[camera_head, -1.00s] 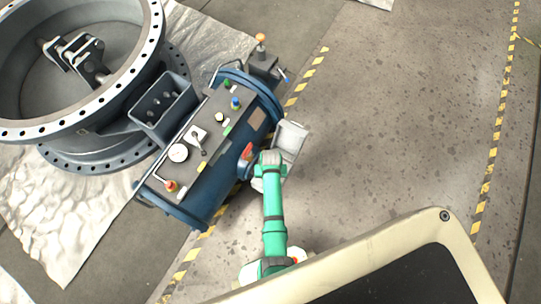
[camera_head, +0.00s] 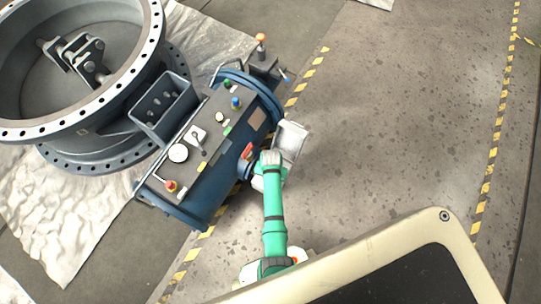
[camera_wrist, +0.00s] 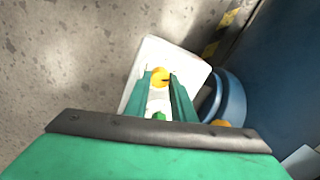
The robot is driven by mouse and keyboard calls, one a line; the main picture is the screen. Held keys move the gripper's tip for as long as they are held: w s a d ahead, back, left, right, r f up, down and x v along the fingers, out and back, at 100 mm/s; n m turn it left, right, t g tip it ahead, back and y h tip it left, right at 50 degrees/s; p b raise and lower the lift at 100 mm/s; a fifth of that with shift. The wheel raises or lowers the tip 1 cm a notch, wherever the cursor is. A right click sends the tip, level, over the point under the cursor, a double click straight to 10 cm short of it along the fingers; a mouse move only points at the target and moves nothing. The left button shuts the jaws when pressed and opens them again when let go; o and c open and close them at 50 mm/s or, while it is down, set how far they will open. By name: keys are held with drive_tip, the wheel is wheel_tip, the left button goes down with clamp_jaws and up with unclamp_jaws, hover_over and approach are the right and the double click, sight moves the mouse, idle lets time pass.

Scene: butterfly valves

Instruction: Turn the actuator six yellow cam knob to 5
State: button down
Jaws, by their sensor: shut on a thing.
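The yellow cam knob (camera_wrist: 161,75) shows between the green fingertips of my gripper (camera_wrist: 160,82) in the wrist view. My gripper is shut on it. The knob stands on a white box (camera_wrist: 148,55) beside the blue actuator. The white box also shows in the head view (camera_head: 292,139), partly behind my green arm. In the head view my arm hides the knob and the fingers. The knob's scale and the number it points to cannot be read.
The blue cylindrical actuator (camera_head: 222,165) with a grey panel of coloured knobs and levers lies left of my arm. A blue round fitting (camera_wrist: 231,97) is close to the right of my fingers. A large flanged valve (camera_head: 110,105) is at upper left. Right floor is clear.

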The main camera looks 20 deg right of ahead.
drive_tip(key=c, duration=1.5)
unclamp_jaws()
drive_tip(key=shift+w+r, duration=0.15)
drive_tip(key=shift+w, duration=0.1)
drive_tip(key=shift+s, duration=0.1)
wheel_tip(320, 180, up, 11)
drive_tip(key=shift+f, duration=0.15)
